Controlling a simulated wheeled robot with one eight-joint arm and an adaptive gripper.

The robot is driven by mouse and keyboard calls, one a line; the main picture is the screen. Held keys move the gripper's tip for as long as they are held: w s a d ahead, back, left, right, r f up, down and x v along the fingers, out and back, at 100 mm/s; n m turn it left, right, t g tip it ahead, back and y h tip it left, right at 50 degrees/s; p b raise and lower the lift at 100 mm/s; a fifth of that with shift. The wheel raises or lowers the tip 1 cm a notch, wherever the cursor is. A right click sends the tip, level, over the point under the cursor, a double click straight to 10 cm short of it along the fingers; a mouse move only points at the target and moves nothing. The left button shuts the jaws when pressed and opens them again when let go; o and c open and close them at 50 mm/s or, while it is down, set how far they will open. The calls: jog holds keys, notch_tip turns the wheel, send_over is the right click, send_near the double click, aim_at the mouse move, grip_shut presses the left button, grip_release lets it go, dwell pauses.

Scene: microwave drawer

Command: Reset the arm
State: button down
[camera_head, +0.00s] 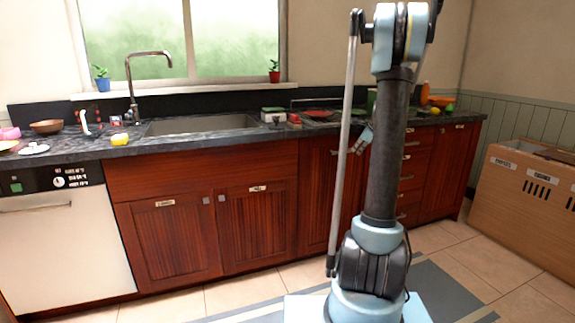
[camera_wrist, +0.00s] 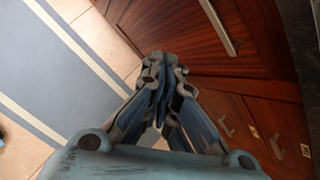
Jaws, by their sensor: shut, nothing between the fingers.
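My gripper (camera_wrist: 163,68) is shut and empty in the wrist view, its two fingers meeting at the tips. It points toward the floor and the front of the red-brown wooden cabinets (camera_wrist: 200,35), apart from any handle as far as I can tell. In the head view my arm stands upright right of the middle, in front of the counter. Part of what looks like my gripper (camera_head: 364,138) shows at counter height, left of the arm column; the rest is hidden behind the arm.
A counter (camera_head: 200,140) with a sink (camera_head: 205,125) and small items runs along the back. A white dishwasher (camera_head: 65,245) is at the left, shut. A large cardboard-coloured box (camera_head: 520,200) stands at the right. The tiled floor (camera_head: 235,292) and the grey-blue rug (camera_wrist: 55,75) look clear.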

jog(key=s+a+r+n+g, duration=0.1)
jog(key=s+a+n, duration=0.3)
jog(key=s, duration=0.5)
jog(key=s+a+n+g+h, duration=0.1)
jog(key=s+a+n, duration=0.3)
jog(key=s, duration=0.6)
jog(key=s+a+r+n+g, duration=0.1)
jog(key=s+a+n, duration=0.35)
jog(key=s, duration=0.45)
jog(key=s+f+n+h, duration=0.1)
jog(key=s+f+n, duration=0.5)
jog(key=s, duration=0.6)
jog(key=s+a+f+n+g+h, duration=0.1)
jog(key=s+f+n, duration=0.4)
jog(key=s, duration=0.7)
jog(key=shift+a+f+n, duration=0.25)
jog(key=shift+f+n, duration=0.1)
jog(key=shift+f, duration=0.15)
